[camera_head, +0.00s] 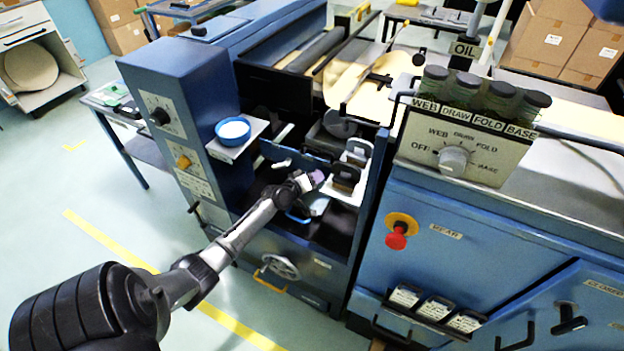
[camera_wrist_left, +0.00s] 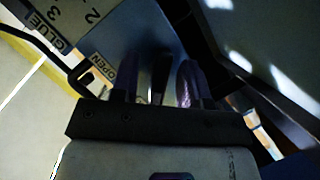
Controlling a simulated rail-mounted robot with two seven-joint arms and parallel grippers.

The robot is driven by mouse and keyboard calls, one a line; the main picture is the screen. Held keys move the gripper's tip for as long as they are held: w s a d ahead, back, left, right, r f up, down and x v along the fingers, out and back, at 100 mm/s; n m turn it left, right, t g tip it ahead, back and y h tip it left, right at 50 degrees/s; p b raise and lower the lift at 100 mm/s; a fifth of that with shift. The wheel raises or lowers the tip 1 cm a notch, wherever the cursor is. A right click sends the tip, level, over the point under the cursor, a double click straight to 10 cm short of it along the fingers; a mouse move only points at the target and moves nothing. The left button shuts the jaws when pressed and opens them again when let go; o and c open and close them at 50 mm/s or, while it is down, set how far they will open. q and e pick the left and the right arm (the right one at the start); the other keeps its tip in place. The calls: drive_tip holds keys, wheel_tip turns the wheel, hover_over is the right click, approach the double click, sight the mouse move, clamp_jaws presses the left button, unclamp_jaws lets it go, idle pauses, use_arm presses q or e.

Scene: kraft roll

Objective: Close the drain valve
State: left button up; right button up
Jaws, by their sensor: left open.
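My left gripper (camera_head: 314,180) reaches into the dark open bay of the blue machine in the head view. In the left wrist view its two purple-grey fingers (camera_wrist_left: 158,84) stand apart, open. A narrow metallic bar (camera_wrist_left: 159,76) shows between the fingers, with a gap seen on its left side; I cannot tell whether it touches either finger or whether it is the drain valve's lever. A label reading OPEN (camera_wrist_left: 103,67) sits just left of the fingers, near a GLUE panel (camera_wrist_left: 52,33) with numbers. The valve body is not clearly visible.
A control panel (camera_head: 452,157) with a knob and a red stop button (camera_head: 397,238) are to the right. Bay walls and black brackets (camera_head: 346,178) crowd the gripper.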

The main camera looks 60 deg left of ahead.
use_arm(q)
drive_tip(key=p+v, duration=0.3)
drive_tip(key=v, duration=1)
drive_tip(key=shift+s+r, duration=0.15)
drive_tip(key=shift+s, duration=0.2)
